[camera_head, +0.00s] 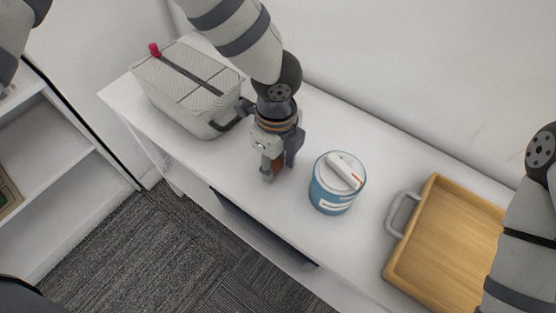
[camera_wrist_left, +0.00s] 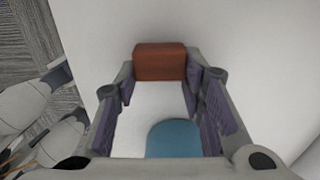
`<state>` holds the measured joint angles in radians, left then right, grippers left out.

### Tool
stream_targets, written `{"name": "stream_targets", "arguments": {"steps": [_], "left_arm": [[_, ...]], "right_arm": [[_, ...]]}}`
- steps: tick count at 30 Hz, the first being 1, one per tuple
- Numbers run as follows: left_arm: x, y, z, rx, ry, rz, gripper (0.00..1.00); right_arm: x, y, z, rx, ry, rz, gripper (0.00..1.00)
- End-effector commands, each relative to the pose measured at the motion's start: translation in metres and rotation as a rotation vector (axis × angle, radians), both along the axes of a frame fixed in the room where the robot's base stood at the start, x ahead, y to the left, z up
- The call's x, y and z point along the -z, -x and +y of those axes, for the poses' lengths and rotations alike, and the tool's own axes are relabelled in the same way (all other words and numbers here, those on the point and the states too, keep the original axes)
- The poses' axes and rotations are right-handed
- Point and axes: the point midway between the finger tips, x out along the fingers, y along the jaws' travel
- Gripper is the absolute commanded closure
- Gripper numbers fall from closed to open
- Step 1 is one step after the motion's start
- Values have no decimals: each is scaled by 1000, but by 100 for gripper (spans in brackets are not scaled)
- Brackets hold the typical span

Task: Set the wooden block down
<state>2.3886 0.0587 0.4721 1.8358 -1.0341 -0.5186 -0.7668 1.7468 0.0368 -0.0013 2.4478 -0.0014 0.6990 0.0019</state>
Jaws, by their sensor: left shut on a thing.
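The wooden block is reddish brown and shows between the fingertips of my left gripper in the left wrist view (camera_wrist_left: 160,62). In the head view only a small part of the block (camera_head: 277,166) shows, the rest hidden by the fingers. My left gripper (camera_head: 273,171) is shut on it and points down over the white tabletop (camera_head: 300,207), left of the blue tub. I cannot tell whether the block touches the surface. My right arm enters at the right edge of the head view, and its gripper is out of frame.
A blue tub (camera_head: 323,193) with a white lid stands just right of my left gripper. A wooden tray (camera_head: 433,183) with a grey handle lies farther right. A grey woven container (camera_head: 180,82) stands at the left. A narrow front strip between container and tub is clear.

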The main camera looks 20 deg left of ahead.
Motion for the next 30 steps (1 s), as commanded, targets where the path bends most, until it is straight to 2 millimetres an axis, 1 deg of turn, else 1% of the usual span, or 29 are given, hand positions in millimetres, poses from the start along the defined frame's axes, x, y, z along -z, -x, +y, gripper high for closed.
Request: {"name": "stream_targets", "arguments": {"steps": [6,10,11,12,13,22,23,26,30], "left_arm": [[0,-1,0,0,1,-3,78],[4,0,0,0,-1,-1,78],[4,0,0,0,0,-2,59],[3,0,0,0,0,-2,50],[3,0,0,0,0,-2,43],[2,0,0,-1,1,-3,43],[-1,-1,0,-1,1,-4,43],[-20,-2,0,-4,1,-9,43],[-61,-3,0,-4,2,-13,43]], "right_arm": [[0,0,0,0,0,-1,100],[1,0,0,0,0,1,100],[1,0,0,0,0,1,100],[0,0,0,0,0,1,100],[0,0,0,0,0,1,100],[0,0,0,0,0,0,100],[-1,-1,0,0,0,-2,100],[-4,-4,0,0,0,-13,100],[-11,-11,0,0,-1,-36,100]]}}
